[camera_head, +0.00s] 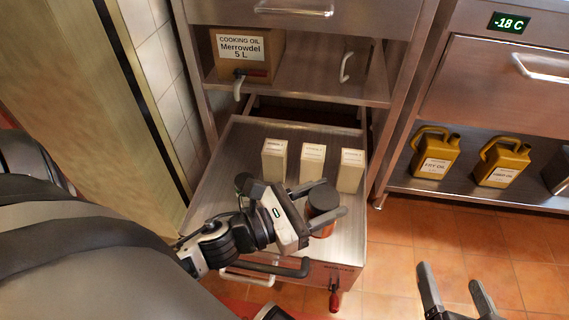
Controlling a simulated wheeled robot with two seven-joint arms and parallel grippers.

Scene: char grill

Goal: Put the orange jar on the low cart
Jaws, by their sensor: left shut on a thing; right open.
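The orange jar (325,231) has a dark lid and an orange-red body. It is at the front right of a low steel surface (228,165), which looks like the low cart's top. My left gripper (331,198) is shut on the jar, with one finger on each side. The gripper hides part of the jar, and I cannot tell whether its base touches the surface. My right gripper (450,278) is open and empty at the lower right, over the tiled floor.
Three pale cartons (312,162) stand in a row behind the jar. A cooking oil box (242,55) sits on the shelf above. Two yellow oil jugs (436,154) stand on the right-hand shelf. A red-handled lever (334,299) hangs at the front. The surface's left part is clear.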

